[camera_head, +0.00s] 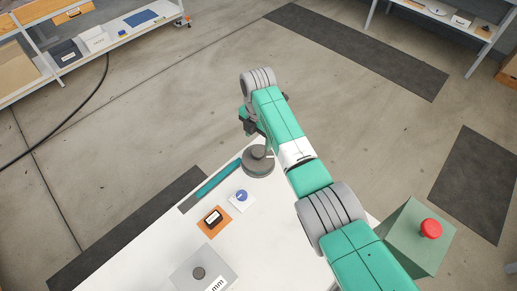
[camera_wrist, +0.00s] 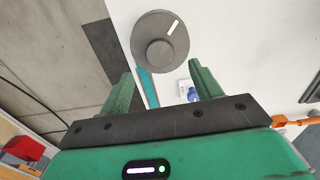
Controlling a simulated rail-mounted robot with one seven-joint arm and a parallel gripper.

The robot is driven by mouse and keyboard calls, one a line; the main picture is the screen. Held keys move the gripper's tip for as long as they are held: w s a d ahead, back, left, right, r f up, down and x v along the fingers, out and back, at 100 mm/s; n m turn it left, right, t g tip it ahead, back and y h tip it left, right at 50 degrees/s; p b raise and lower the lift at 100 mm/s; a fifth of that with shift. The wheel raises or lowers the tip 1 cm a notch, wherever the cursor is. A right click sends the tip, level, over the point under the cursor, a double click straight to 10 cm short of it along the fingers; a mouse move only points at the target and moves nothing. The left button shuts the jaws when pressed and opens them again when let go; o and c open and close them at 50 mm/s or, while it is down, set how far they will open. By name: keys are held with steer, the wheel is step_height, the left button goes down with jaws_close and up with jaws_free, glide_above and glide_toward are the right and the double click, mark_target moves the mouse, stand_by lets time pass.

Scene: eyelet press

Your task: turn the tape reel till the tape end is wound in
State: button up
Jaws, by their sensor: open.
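The tape reel (camera_head: 258,160) is a dark grey disc with a raised round knob, at the far corner of the white table. It also shows in the wrist view (camera_wrist: 143,32), with a white mark on its upper right. A teal tape strip (camera_head: 217,180) runs from the reel along the table edge; part of it shows between my fingers in the wrist view (camera_wrist: 149,90). My gripper (camera_wrist: 162,72) is open and empty, its two green fingers pointing toward the reel. The knob lies ahead of the gap between the fingertips, apart from them. In the head view my arm hides the fingertips.
On the white table (camera_head: 145,262) are a white card with a blue disc (camera_head: 241,198), an orange pad with a dark block (camera_head: 214,219) and a grey plate with a knob (camera_head: 203,275). A green box with a red button (camera_head: 430,229) stands at right. Shelves line the back.

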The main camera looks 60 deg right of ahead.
mark_target(258, 151)
step_height(258, 151, down, 6)
steer(key=shift+f+b, duration=0.15)
steer(key=shift+b, duration=0.55)
steer(key=shift+c, duration=0.2)
steer(key=c, duration=0.9)
